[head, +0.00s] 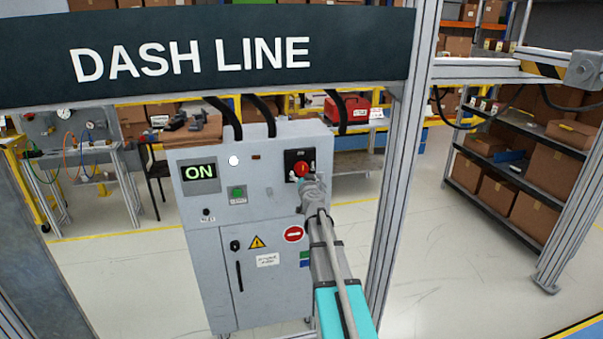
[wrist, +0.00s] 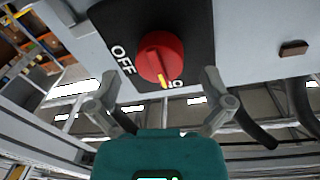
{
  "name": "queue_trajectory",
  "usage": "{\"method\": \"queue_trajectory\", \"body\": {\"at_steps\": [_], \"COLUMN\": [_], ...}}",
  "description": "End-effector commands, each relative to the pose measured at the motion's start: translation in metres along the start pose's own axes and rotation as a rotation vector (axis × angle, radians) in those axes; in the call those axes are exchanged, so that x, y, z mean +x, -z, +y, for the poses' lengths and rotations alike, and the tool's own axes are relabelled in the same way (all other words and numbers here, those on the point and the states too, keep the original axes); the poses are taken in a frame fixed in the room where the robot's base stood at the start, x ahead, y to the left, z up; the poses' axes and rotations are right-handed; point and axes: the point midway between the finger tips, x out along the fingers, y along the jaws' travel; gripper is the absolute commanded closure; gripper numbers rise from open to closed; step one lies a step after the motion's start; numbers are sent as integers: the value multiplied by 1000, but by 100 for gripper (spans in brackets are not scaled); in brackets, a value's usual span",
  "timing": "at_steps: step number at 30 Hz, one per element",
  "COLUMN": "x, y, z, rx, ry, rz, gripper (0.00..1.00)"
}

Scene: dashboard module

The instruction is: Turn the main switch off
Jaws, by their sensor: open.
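The main switch is a red rotary knob (head: 301,169) on a black plate, at the upper right of the grey cabinet's front. In the wrist view the red knob (wrist: 158,56) has a yellow pointer mark aimed down the picture, at a partly hidden label. "OFF" is printed to its left on the black plate (wrist: 192,22). The cabinet's display (head: 200,172) reads "ON" in green. My gripper (head: 307,180) is in front of the switch. In the wrist view my gripper (wrist: 160,82) is open, its fingers on either side of the knob with visible gaps.
The grey cabinet (head: 210,270) also carries a green button (head: 238,192) and a white lamp (head: 233,161). A metal frame post (head: 400,170) stands right of my arm. Black cables (wrist: 255,128) show beside the panel in the wrist view.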

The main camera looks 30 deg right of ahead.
Motion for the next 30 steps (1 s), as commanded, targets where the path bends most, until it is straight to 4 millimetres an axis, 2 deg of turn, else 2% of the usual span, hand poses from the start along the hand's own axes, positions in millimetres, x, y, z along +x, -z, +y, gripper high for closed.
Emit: {"method": "queue_trajectory", "body": {"at_steps": [1, 7, 20, 23, 30], "x": [10, 26, 30, 30, 30], "y": [0, 0, 0, 0, 0], "z": [0, 0, 0, 0, 0], "rx": [0, 0, 0, 0, 0], "ry": [0, 0, 0, 0, 0], "rz": [0, 0, 0, 0, 0], "gripper": [0, 0, 0, 15, 59]}}
